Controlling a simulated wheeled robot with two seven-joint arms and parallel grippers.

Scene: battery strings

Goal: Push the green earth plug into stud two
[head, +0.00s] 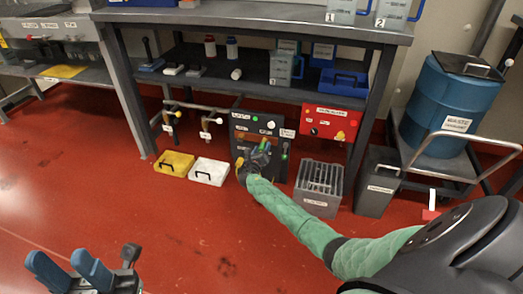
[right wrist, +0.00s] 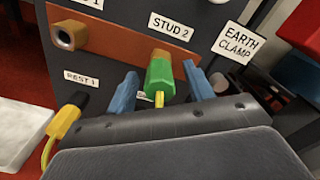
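The green earth plug (right wrist: 160,80) is at stud two on the copper bar (right wrist: 105,45), just under the "STUD 2" label (right wrist: 172,28). A brass-coloured part shows at its top end, and a yellow cable leaves its lower end. How deep it sits I cannot tell. My right gripper (right wrist: 161,92) is open, with one blue finger on each side of the plug and a visible gap to each. In the head view my right gripper (head: 262,150) is in front of the black panel (head: 242,122). My left gripper (head: 68,268) is open and empty at lower left.
Stud one (right wrist: 66,38) is bare. A yellow plug (right wrist: 66,120) with a black end is by the "REST 1" label. The "EARTH CLAMP" label (right wrist: 238,44) is at right. A yellow case (head: 174,163), a white case (head: 208,171) and a grey crate (head: 319,188) stand beside the panel.

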